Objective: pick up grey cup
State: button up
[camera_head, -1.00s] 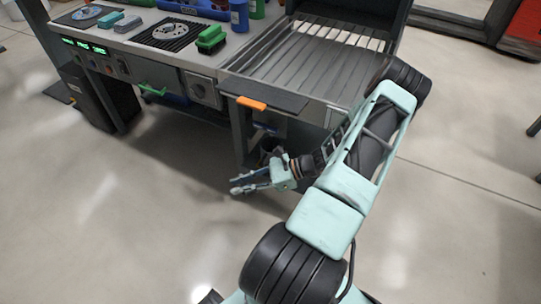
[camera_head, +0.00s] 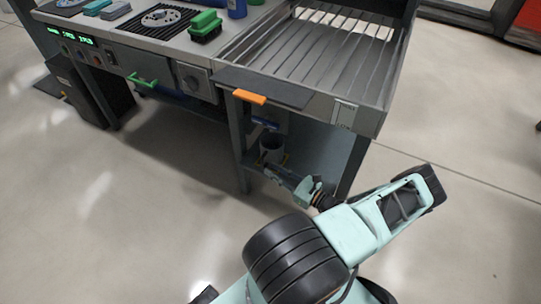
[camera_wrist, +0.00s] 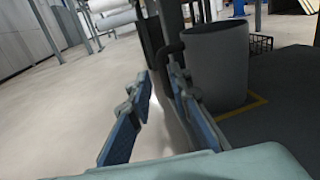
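The grey cup (camera_wrist: 217,65) stands upright in the wrist view, right of centre, on a dark shelf with a yellow marking at its base. In the head view the grey cup (camera_head: 271,148) is small, on the lower shelf under the right end of the bench. My gripper (camera_head: 270,172) is just in front of the cup. In the wrist view my gripper (camera_wrist: 150,112) has its two blue-padded fingers apart with nothing between them. The right finger is close to the cup's left side; I cannot tell whether it touches.
A dark grey bench leg (camera_wrist: 163,30) rises just left of the cup in the wrist view. The lower shelf (camera_wrist: 275,135) has free room right of the cup. The bench top with an orange handle (camera_head: 250,97) overhangs the shelf. Open floor lies to the left.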

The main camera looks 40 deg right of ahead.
aim_at(262, 161)
jog(key=w, duration=0.2)
jog(key=w+b, duration=0.1)
jog(key=w, duration=0.1)
jog(key=w+a, duration=0.1)
jog(key=w, duration=0.1)
jog(key=shift+w+f+b, duration=0.1)
jog(key=shift+f+b, duration=0.15)
jog(key=shift+b, duration=0.05)
grip_shut()
jog(key=shift+r, duration=0.1)
